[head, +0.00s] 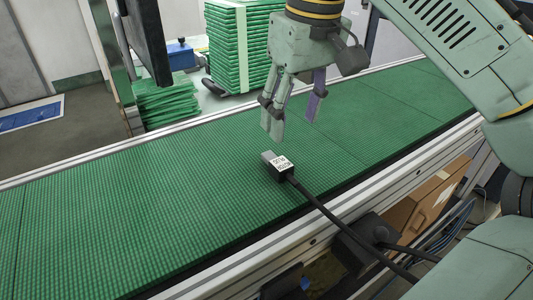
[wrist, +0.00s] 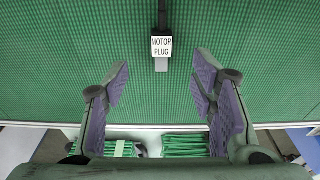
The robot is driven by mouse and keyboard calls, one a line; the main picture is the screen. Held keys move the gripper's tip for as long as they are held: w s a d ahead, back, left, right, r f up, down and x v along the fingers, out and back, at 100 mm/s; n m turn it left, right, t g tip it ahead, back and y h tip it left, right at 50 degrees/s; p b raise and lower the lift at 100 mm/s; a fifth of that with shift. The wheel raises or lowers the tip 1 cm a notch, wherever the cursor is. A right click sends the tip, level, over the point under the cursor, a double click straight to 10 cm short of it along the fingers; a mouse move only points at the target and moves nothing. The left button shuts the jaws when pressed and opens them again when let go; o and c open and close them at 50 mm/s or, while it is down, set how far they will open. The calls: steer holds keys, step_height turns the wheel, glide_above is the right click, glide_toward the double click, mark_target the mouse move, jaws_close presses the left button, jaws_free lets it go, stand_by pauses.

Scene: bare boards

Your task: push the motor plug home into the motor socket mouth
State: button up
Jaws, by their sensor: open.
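The motor plug (head: 281,168) is a small dark block with a white label and a grey end, lying on the green boards. Its black cable (head: 335,220) runs to the lower right over the board edge. In the wrist view the plug (wrist: 162,47) reads "MOTOR PLUG", with its grey end toward my gripper. My gripper (head: 292,124) is open and empty above the boards, behind and slightly right of the plug in the head view. In the wrist view the plug lies beyond and between the fingertips (wrist: 161,74). I cannot make out the motor socket mouth in either view.
The green boards (head: 120,215) are otherwise clear around the plug. A metal rail (head: 245,264) runs along the near edge. Stacked green boards (head: 244,45) stand behind, and a dark post (head: 147,38) rises at the back left.

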glide_above(281, 163)
steer(key=s+d, duration=0.1)
step_height(281, 163, down, 5)
steer(key=shift+f, duration=0.15)
steer(key=shift+w+a+f, duration=0.15)
steer(key=shift+f, duration=0.75)
steer(key=shift+w+a+f, duration=0.2)
steer(key=shift+f, duration=0.65)
steer(key=shift+w+a+f, duration=0.15)
steer(key=shift+f, duration=0.75)
steer(key=shift+c, duration=0.2)
jaws_close()
